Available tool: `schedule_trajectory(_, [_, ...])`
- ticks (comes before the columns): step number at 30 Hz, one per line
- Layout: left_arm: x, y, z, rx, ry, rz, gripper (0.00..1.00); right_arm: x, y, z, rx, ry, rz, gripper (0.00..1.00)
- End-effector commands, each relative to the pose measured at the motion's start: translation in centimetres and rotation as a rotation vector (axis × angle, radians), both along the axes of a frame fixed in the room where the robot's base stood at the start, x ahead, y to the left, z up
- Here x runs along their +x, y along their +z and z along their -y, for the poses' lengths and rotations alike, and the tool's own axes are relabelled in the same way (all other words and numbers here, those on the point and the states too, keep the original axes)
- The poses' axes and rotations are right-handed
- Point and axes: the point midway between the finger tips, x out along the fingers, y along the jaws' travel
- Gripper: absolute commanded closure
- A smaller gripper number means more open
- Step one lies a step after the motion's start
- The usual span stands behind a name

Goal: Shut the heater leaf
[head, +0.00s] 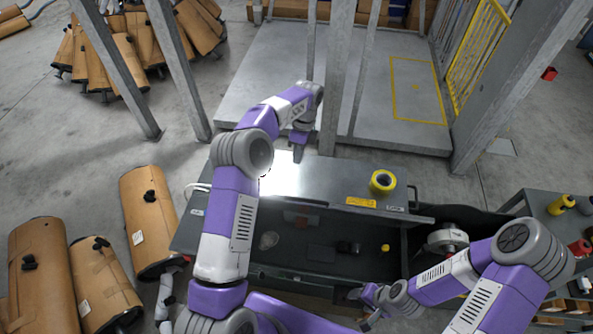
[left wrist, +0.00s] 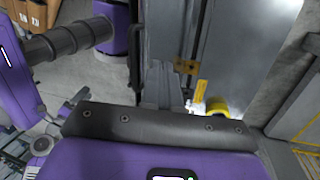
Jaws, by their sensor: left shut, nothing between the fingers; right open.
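A dark grey metal cabinet (head: 290,262) stands in front of me, with a flat grey panel (head: 325,180) along its far side; I take this panel to be the heater leaf, but cannot be sure. My left gripper (head: 298,152) is shut and empty at the panel's far edge; touching or apart, I cannot tell. In the left wrist view its fingers (left wrist: 162,85) point toward the grey surface. My right gripper (head: 368,302) is open near the cabinet's front.
Grey posts (head: 340,75) stand just behind the cabinet. A yellow gate (head: 480,45) stands at the back right.

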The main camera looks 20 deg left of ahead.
Motion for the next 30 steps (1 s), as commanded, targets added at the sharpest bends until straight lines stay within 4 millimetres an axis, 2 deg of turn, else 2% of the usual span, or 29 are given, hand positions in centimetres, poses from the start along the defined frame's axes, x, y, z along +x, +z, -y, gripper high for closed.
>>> schedule_trajectory(4, [-0.2, -0.2, -0.2, 0.002, -0.006, -0.004, 1.0, -0.1, 0.2, 0.0, 0.0, 0.001, -0.002, 0.43])
schedule_trajectory(8, [-0.7, -1.8, -0.2, 0.002, -0.006, -0.007, 1.0, -0.1, 0.3, 0.0, 0.0, 0.001, -0.002, 0.43])
schedule_trajectory(19, [-2.8, -9.5, -0.4, 0.001, -0.004, -0.008, 1.0, -0.1, 1.3, 0.0, 0.0, 0.001, -0.002, 0.43])
schedule_trajectory(30, [-6.0, -10.2, -0.6, 0.002, -0.004, -0.002, 1.0, -0.1, 2.4, 0.0, 0.0, 0.0, -0.001, 0.43])
